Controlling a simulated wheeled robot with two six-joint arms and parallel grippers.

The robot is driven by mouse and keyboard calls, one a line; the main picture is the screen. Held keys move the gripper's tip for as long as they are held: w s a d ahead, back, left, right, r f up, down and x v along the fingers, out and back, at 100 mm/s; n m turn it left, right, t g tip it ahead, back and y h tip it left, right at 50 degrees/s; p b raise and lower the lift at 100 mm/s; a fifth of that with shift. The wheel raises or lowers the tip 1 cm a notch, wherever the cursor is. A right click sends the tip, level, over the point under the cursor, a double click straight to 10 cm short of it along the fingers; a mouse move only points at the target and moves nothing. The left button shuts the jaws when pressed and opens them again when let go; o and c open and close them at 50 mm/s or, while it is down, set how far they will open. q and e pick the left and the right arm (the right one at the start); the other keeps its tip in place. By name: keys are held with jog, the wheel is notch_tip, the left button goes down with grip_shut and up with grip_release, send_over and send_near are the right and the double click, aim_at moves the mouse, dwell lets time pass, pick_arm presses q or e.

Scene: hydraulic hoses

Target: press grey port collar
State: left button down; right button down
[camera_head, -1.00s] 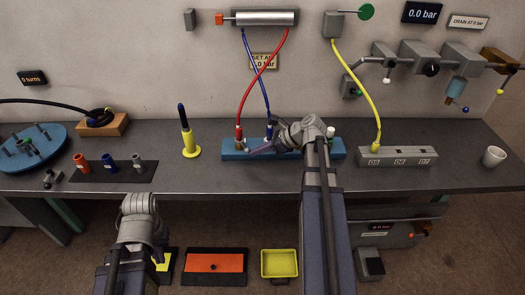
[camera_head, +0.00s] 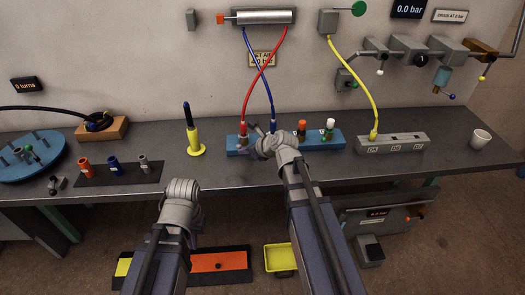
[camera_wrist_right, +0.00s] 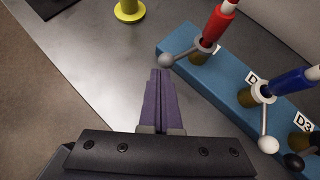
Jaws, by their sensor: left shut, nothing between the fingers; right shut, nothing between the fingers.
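The blue port block (camera_head: 237,153) stands on the bench. A red hose end (camera_head: 243,133) is in its left port and a blue hose end (camera_head: 273,126) in the port beside it. Orange-topped (camera_head: 302,127) and white-topped (camera_head: 329,127) parts stand on the block further right. My left gripper (camera_head: 180,190) is shut and empty before the bench.
Orange (camera_head: 84,168), blue (camera_head: 114,166) and grey (camera_head: 143,164) fittings stand on a black mat (camera_head: 95,181). A yellow stand (camera_head: 193,147) is left of the block. A grey block (camera_head: 392,145) with a yellow hose and a cup (camera_head: 481,138) are to the right.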

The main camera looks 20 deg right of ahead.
jog(key=shift+w+a, duration=0.2)
jog(key=shift+a, duration=0.35)
jog(key=shift+d, duration=0.15)
jog(key=shift+w+d, duration=0.45)
jog(key=shift+d, duration=0.1)
